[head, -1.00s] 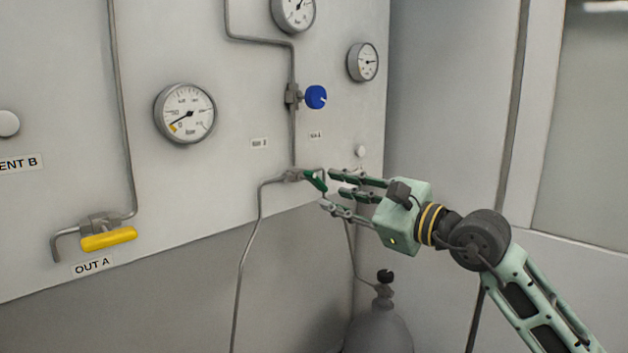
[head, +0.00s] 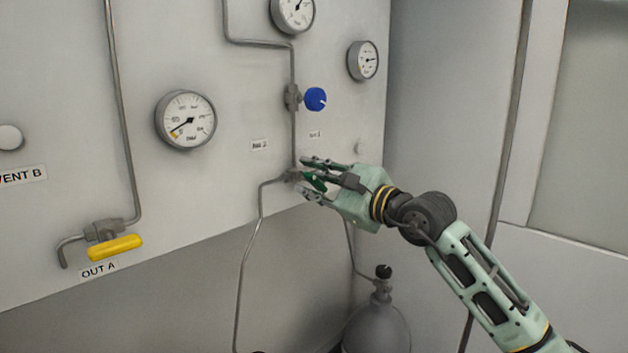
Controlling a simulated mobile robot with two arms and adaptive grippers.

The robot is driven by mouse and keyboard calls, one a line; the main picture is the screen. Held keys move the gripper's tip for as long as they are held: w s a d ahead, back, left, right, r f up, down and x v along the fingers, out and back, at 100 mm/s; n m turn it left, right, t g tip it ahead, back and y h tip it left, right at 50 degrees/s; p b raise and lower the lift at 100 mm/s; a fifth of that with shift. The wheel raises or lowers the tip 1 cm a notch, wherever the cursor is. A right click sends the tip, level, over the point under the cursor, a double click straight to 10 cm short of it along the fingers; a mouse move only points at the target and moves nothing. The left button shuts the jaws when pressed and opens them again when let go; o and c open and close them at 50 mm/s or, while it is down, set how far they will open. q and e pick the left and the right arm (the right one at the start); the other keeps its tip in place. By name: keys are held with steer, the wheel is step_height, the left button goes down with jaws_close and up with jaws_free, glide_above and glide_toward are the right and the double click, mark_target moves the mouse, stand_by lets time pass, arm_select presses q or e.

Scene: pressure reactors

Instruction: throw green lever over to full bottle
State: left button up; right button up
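The green lever (head: 316,183) sits on a valve (head: 293,176) low on the grey panel, where a thin pipe comes down and bends left. It slants down to the right. My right gripper (head: 308,178) is at the lever, its fingers apart, one above the lever and one below it. Whether a finger touches the lever I cannot tell. A grey gas bottle (head: 377,328) with a black knob stands on the floor below right, with a thin pipe running up from it. Whether it is full does not show. My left gripper is out of view.
A blue knob (head: 315,99) sits on the pipe above the lever. Gauges (head: 186,119) are on the panel. A yellow lever (head: 116,247) marked OUT A is at lower left. A side wall (head: 450,110) stands close to the right of the panel.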

jaws_close()
stand_by(0.4)
steer(key=m+b, duration=0.2)
steer(key=m, duration=0.1)
steer(key=shift+f+m, duration=0.1)
steer(key=shift+m, duration=0.3)
steer(key=m+b, duration=0.1)
steer(key=m, duration=0.3)
steer(key=shift+w, duration=0.1)
steer(key=m, duration=0.5)
steer(key=shift+d, duration=0.1)
steer(key=m+p, duration=0.1)
steer(key=m, duration=0.4)
steer(key=shift+w, duration=0.1)
jaws_free()
steer(key=shift+d, duration=0.1)
